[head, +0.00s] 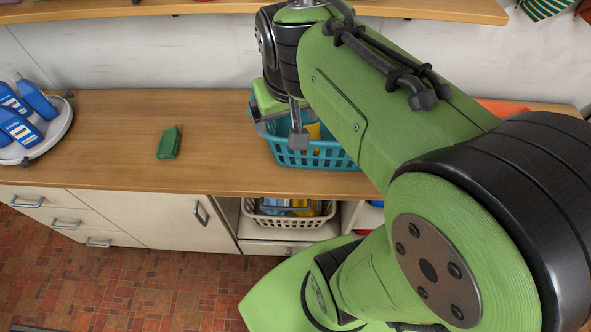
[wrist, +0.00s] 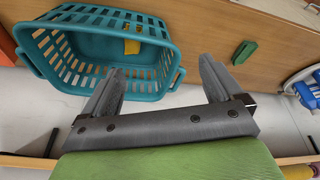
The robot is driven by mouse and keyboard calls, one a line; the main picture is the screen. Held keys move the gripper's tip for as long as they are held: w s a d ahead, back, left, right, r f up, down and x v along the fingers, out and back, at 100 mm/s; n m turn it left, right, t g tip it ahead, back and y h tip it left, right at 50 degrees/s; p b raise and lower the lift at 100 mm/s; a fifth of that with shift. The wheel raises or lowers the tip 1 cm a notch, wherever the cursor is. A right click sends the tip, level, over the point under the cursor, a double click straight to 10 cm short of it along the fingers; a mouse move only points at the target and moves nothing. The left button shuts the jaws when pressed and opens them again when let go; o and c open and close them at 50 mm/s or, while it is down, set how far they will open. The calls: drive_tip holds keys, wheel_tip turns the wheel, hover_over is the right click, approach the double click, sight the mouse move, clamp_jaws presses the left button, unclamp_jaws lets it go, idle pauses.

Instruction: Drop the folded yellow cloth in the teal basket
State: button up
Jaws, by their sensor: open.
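The teal basket (head: 318,155) stands on the wooden counter, partly hidden behind my arm; it fills the upper left of the wrist view (wrist: 140,88). A yellow piece, which looks like the folded yellow cloth (head: 314,131), is inside the basket. It also shows as a small yellow patch low in the basket in the wrist view (wrist: 132,46), mostly hidden by the basket wall. My gripper (head: 298,138) is over the basket's left side in the head view. In the wrist view its two fingers (wrist: 161,64) are apart, with nothing between them.
A green block (head: 168,143) lies on the counter left of the basket. A round white tray (head: 62,128) with blue bottles is at the far left. A beige basket (head: 270,220) holding blue and yellow things sits on the shelf below. Counter between the green block and teal basket is clear.

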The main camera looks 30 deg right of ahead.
drive_tip(key=s+a+n+t+y, duration=0.1)
drive_tip(key=s+a, duration=0.4)
drive_tip(key=s, duration=0.6)
drive_tip(key=shift+f+n+t, duration=0.45)
drive_tip(key=shift+n+t, duration=0.15)
drive_tip(key=shift+n, duration=0.2)
drive_tip(key=shift+a, duration=0.1)
idle(0.7)
